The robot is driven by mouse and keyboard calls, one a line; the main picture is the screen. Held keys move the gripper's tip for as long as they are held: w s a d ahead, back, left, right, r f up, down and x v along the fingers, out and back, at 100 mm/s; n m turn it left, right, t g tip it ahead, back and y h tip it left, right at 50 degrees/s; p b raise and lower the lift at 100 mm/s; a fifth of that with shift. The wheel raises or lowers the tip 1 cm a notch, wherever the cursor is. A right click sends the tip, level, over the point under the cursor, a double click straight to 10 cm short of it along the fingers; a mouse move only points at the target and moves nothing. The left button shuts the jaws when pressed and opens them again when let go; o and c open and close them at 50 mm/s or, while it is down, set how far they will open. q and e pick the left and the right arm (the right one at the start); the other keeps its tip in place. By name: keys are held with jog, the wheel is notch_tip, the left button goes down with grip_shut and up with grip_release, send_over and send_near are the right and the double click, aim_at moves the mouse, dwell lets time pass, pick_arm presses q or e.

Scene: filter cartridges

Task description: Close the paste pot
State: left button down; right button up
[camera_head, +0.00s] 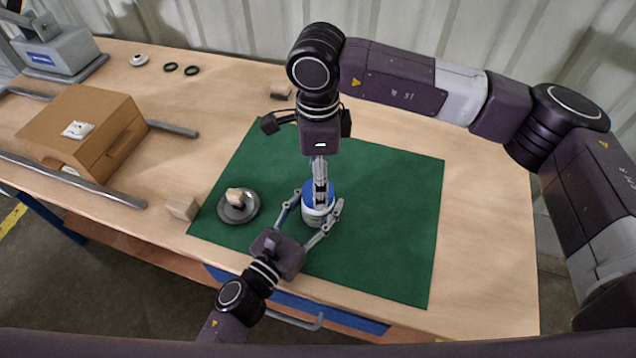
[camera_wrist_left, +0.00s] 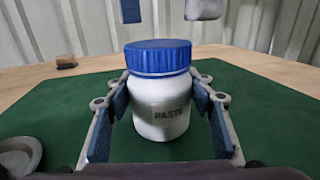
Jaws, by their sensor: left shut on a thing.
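The paste pot (camera_wrist_left: 161,108) is a white jar marked PASTE, upright on the green mat (camera_head: 390,235). Its blue lid (camera_wrist_left: 158,56) sits level on top; I cannot tell whether it is tight. The pot also shows in the head view (camera_head: 316,217). My left gripper (camera_head: 317,208) is shut on the pot's body from the front, one finger on each side. My right gripper (camera_head: 320,190) points down from above the pot. In the left wrist view its two fingertips (camera_wrist_left: 167,10) are apart, above the lid, with nothing between them.
A grey dish (camera_head: 238,215) with a beige piece stands left of the pot. Wooden blocks (camera_head: 182,207) lie near the mat. A brown box (camera_head: 80,130) with a white packet, dark rings (camera_head: 192,70) and a grey device (camera_head: 55,50) are at the left. The mat's right side is clear.

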notch_tip(320, 180, up, 9)
jog(key=shift+f, duration=0.15)
pick_arm(q)
jog(key=c, duration=0.9)
grip_release()
jog(key=shift+o, duration=0.2)
jog(key=shift+s, duration=0.1)
jog(key=v, duration=1.1)
jog(key=shift+s+a, duration=0.25)
jog(key=shift+s, duration=0.1)
